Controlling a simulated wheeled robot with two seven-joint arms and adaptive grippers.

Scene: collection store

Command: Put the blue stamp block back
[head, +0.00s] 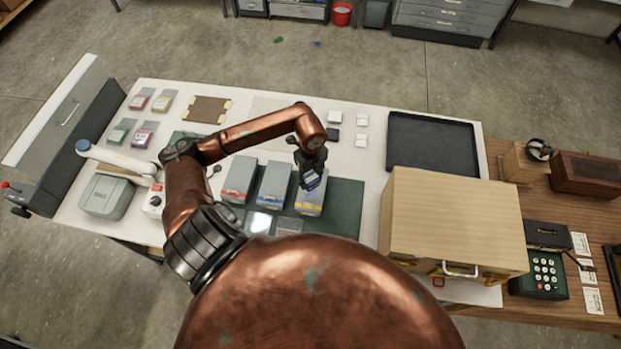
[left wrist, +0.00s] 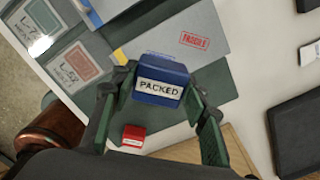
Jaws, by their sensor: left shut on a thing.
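My left gripper (head: 311,160) is shut on the blue stamp block (head: 311,181), above the yellow-banded grey box (head: 310,202) in the head view. In the left wrist view, my left gripper (left wrist: 163,97) has one finger on each side of the blue stamp block (left wrist: 163,72), whose white label reads PACKED. A grey surface with a red FRAGILE mark (left wrist: 195,40) lies beyond the block. A small red block (left wrist: 133,136) with a white label lies below it in the left wrist view. My right gripper is not in view.
A red-banded box (head: 238,180) and a blue-banded box (head: 273,185) stand left of the yellow-banded one, by the green mat (head: 346,195). A wooden cabinet (head: 455,215) stands close on the right. A black tray (head: 432,143) and small white blocks (head: 334,117) lie farther back.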

